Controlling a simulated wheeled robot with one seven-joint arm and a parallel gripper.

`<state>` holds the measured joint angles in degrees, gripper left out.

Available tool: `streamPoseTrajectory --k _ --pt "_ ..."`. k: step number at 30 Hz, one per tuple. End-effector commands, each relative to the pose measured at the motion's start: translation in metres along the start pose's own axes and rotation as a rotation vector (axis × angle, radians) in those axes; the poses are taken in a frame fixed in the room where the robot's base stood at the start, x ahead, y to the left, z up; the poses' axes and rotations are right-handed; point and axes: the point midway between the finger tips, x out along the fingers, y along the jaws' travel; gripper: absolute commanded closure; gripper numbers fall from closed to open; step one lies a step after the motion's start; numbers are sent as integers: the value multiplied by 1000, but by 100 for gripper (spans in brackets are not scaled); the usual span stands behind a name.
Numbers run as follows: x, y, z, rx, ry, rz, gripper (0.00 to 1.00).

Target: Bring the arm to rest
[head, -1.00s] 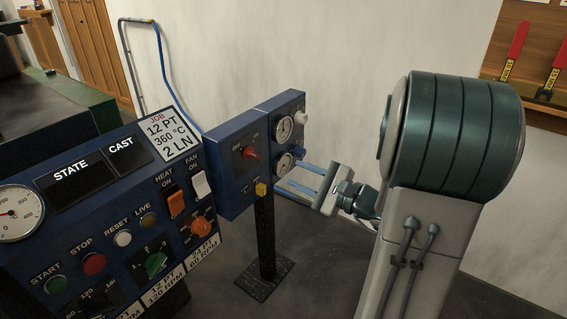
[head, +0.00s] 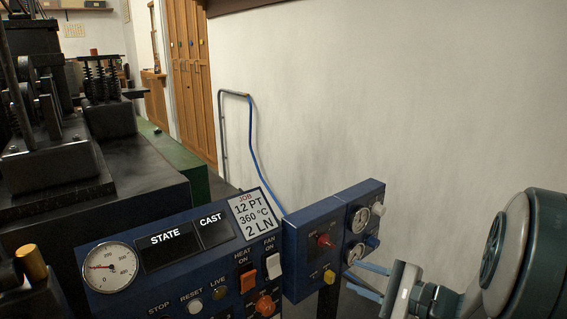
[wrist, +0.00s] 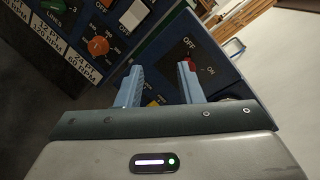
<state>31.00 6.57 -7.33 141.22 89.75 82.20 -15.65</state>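My gripper (head: 368,281) is at the lower right of the head view, beside the right end of the small blue valve box (head: 308,249). In the wrist view its two light-blue fingers (wrist: 158,86) stand apart with nothing between them. The box's red knob (wrist: 190,63), marked OFF and ON, shows just beyond the right finger; I cannot tell whether they touch. My arm fills the lower right corner of the head view.
The blue control panel (head: 140,277) with gauge (head: 109,267), dark STATE and CAST displays and switches is left of the box. A dark machine (head: 70,180) stands behind it. A blue hose (head: 255,150) hangs by the pale wall, which is clear.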

Motion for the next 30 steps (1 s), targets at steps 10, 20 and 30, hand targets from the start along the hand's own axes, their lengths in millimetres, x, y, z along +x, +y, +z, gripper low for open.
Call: streamPoseTrajectory --k 10,20,30 --pt "0 7 133 -237 -68 535 66" --pt "-41 -4 205 -578 -35 962 66" --pt "-87 -68 254 -1039 75 1277 66"
